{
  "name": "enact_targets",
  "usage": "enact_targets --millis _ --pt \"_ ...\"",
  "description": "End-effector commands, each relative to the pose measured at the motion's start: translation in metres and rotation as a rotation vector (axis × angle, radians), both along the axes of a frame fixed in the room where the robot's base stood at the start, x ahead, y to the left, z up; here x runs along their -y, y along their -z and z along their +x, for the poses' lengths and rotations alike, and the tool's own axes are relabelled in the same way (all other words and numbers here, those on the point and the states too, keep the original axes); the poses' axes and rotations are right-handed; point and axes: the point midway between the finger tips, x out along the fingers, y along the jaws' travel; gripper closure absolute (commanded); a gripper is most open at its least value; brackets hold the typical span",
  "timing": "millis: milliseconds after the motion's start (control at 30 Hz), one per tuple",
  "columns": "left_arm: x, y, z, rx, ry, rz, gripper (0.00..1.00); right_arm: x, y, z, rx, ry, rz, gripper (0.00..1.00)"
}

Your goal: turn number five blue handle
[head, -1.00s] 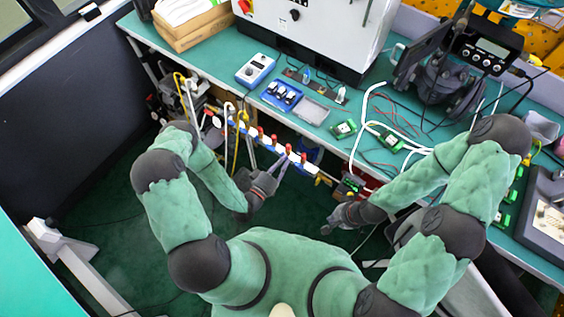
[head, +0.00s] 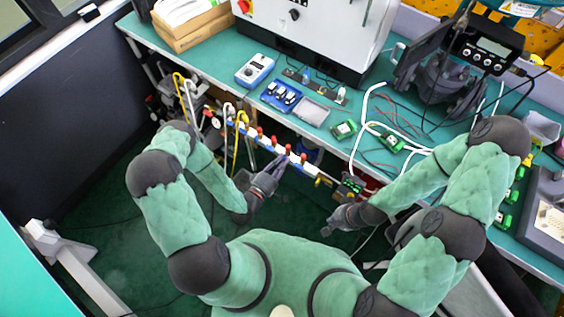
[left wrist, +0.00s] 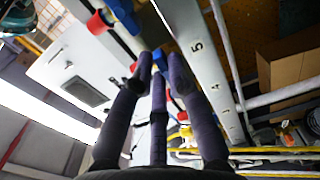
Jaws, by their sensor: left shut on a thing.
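A white manifold bar (head: 310,169) runs along the bench's front side, with a row of red knobs and blue handles. My left gripper (head: 280,159) reaches up to the bar near its right part. In the left wrist view, its dark fingers (left wrist: 160,65) are close together beside the printed number 5 (left wrist: 196,46). It is shut on the number five blue handle, which the fingers mostly hide. Another blue handle (left wrist: 122,12) with a red part shows beyond the fingertips. My right gripper (head: 333,226) hangs apart from the bar at lower right; its fingers are unclear.
The green bench (head: 226,60) is above the bar, with a blue meter (head: 254,70), circuit boards and loose cables. Curved white and yellow hoses (head: 238,135) rise at the bar's left. The floor in front is mostly free.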

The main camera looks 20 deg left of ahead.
Motion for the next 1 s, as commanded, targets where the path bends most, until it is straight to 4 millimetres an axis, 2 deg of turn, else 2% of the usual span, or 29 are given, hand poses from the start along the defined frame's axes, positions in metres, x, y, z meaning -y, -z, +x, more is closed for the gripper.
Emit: enact_targets --millis 300,733,767,800,833,1000 --pt "-0.0010 -0.0001 0.0002 -0.028 -0.002 -0.075 1.00 0.0000 0.0006 0.0000 0.000 0.000 0.000 1.00" --pt "-0.0010 0.0000 0.0002 -0.032 -0.002 -0.082 1.00 -0.0001 0.0007 0.0000 0.000 0.000 0.000 1.00" --pt "-0.0010 0.0000 0.0002 -0.032 -0.002 -0.082 0.77 -0.0001 0.0007 0.0000 0.000 0.000 0.000 1.00" --pt "-0.0010 0.0000 0.0002 -0.032 -0.002 -0.082 0.66 -0.0001 0.0007 0.0000 0.000 0.000 0.000 1.00" --pt "-0.0009 0.0000 0.0001 -0.032 -0.002 -0.082 0.59 -0.0001 0.0007 0.0000 0.000 0.000 0.000 1.00" --pt "-0.0007 -0.0001 0.0001 -0.031 -0.001 -0.081 0.59 0.0000 0.0006 0.0000 0.000 0.000 0.000 1.00"
